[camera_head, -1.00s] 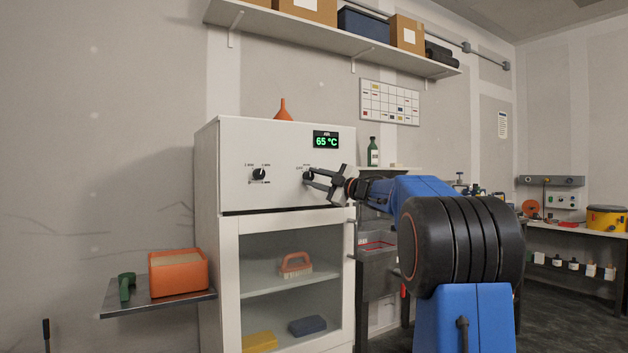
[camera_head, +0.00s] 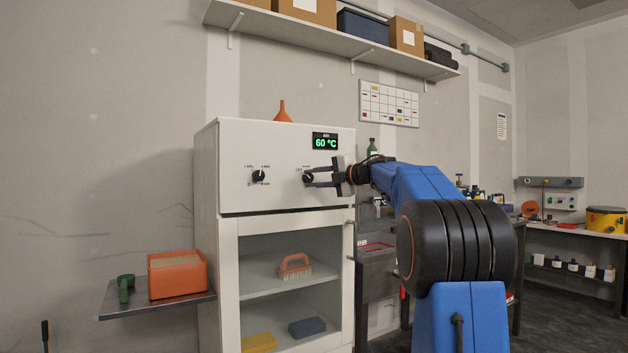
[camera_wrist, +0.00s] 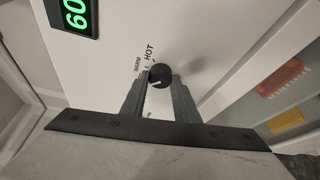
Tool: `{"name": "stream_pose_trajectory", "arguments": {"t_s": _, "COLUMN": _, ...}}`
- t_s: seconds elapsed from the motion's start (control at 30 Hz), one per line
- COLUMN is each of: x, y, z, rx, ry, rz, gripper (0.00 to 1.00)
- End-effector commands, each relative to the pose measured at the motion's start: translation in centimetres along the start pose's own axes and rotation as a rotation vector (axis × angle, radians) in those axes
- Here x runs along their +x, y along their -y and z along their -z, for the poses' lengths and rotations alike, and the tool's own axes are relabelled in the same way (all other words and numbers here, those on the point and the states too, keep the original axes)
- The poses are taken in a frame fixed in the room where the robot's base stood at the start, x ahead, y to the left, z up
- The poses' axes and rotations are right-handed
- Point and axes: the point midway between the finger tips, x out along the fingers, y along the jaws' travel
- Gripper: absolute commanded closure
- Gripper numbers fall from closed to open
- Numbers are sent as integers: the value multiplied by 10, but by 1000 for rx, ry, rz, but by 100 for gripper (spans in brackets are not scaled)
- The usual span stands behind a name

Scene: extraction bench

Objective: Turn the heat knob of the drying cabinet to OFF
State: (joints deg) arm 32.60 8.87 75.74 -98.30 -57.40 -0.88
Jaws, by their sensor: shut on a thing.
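The drying cabinet (camera_head: 230,190) is a tall white box with a glass door below and a green display (camera_head: 325,141) reading 60 °C. The heat knob (camera_head: 308,177) is the round black knob on the right of its front panel. In the wrist view the heat knob (camera_wrist: 159,76) has a white pointer mark, with the words WARM and HOT beside it. My gripper (camera_head: 314,177) is shut on this knob, one finger on each side. In the wrist view my gripper (camera_wrist: 160,88) partly hides the knob's surroundings, and no OFF label is readable.
A second black knob (camera_head: 258,176) sits left on the panel. An orange funnel (camera_head: 283,111) stands on top of the cabinet. A sink bench stands right, behind my arm.

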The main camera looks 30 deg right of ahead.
Motion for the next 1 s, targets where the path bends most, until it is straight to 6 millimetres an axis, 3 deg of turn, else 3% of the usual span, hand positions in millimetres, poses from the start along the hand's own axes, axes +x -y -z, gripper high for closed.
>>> {"name": "stream_pose_trajectory", "arguments": {"t_s": 0.53, "x": 1, "y": 2, "z": 1, "rx": -23, "ry": -2, "rz": 12, "gripper": 95}}
{"name": "stream_pose_trajectory", "arguments": {"t_s": 0.57, "x": 1, "y": 2, "z": 1, "rx": -23, "ry": -2, "rz": 12, "gripper": 70}}
{"name": "stream_pose_trajectory", "arguments": {"t_s": 0.63, "x": 1, "y": 1, "z": 1, "rx": -23, "ry": -2, "rz": 12, "gripper": 54}}
{"name": "stream_pose_trajectory", "arguments": {"t_s": 1.0, "x": -3, "y": 0, "z": 0, "rx": -23, "ry": 0, "rz": 11, "gripper": 54}}
